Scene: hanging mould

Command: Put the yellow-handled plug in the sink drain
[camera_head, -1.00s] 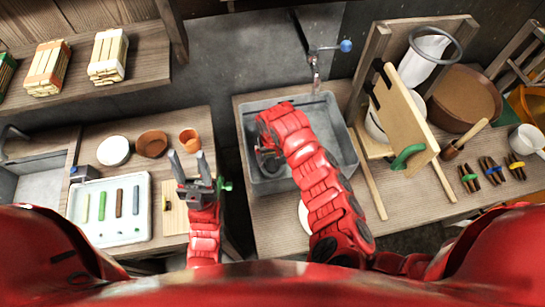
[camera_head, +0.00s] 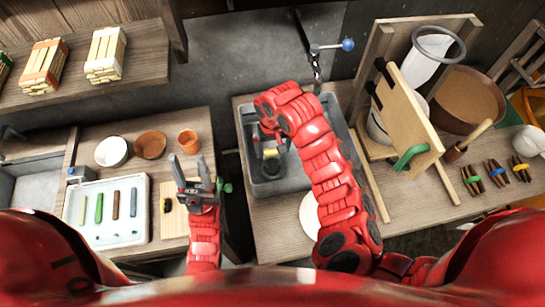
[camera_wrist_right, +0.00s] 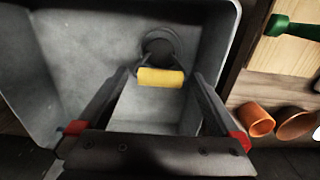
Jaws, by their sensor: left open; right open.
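The plug's yellow handle (camera_head: 270,153) shows inside the grey sink (camera_head: 244,175). In the right wrist view the yellow handle (camera_wrist_right: 160,77) lies across the space between my right fingertips, with a dark round part (camera_wrist_right: 158,45) just beyond it at the sink floor. I cannot tell plug from drain in that dark round part, nor whether the plug is seated. My right gripper (camera_wrist_right: 160,85) is open, pointing down into the sink, its fingers either side of the handle with a gap showing. My left gripper (camera_head: 192,170) is open and empty over the left table's right edge.
A tap (camera_head: 317,75) stands behind the sink. A wooden frame with a board (camera_head: 408,115) and a green handle stands to the right. On the left table are a white tray (camera_head: 138,232) and small bowls. A gap separates the two tables.

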